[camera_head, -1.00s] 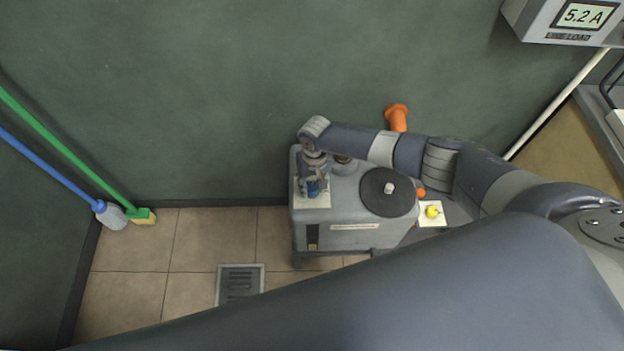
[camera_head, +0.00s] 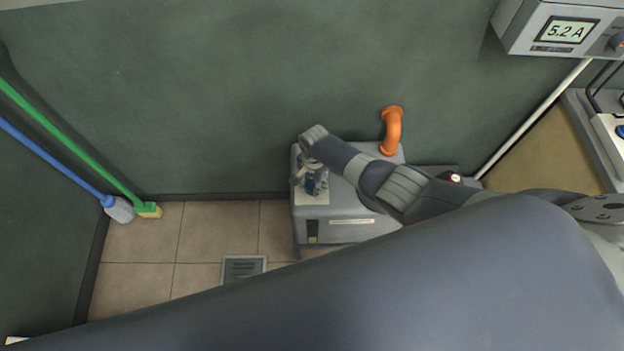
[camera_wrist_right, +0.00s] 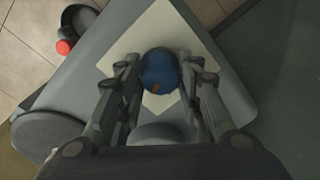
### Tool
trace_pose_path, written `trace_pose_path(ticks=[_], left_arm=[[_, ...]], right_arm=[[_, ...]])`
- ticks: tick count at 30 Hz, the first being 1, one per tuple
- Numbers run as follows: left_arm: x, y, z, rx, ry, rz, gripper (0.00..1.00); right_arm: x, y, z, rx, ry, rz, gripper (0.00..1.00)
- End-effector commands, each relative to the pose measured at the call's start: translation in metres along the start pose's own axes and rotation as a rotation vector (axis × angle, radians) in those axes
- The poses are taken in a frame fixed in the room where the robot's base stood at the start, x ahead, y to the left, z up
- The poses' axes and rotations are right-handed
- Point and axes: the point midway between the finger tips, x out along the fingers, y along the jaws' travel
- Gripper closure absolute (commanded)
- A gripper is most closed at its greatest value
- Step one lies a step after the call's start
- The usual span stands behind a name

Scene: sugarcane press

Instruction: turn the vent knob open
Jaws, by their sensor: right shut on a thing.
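The vent knob is a round blue knob (camera_wrist_right: 160,70) with a small red mark, on a white square plate (camera_wrist_right: 150,30) on top of a grey machine (camera_head: 345,228). My right gripper (camera_wrist_right: 163,72) is over the plate, its fingers on both sides of the knob and shut on it. In the head view my right gripper (camera_head: 312,183) points down at the machine's left top corner, and only a little blue shows between its fingers. My left gripper is in neither view.
A green broom (camera_head: 75,150) and a blue-handled brush (camera_head: 60,162) lean at the left. A floor drain (camera_head: 243,268) lies in front. A meter box (camera_head: 560,30) hangs at upper right.

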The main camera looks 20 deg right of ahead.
Motion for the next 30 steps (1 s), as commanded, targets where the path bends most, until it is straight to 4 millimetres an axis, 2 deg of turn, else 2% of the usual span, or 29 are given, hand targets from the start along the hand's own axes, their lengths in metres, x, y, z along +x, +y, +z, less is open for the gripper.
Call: trace_pose_path(ticks=[6, 13, 30], left_arm=[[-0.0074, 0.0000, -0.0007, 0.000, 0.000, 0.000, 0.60], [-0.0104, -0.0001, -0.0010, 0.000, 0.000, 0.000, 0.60], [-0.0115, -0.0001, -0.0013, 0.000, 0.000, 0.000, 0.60]], right_arm=[[0.0001, 0.0020, 0.0012, 0.161, 0.004, 0.005, 0.91], [0.0007, 0.0018, 0.0008, 0.270, 0.010, 0.004, 0.91], [0.0011, 0.0022, -0.0004, 0.328, 0.014, 0.004, 0.91]])
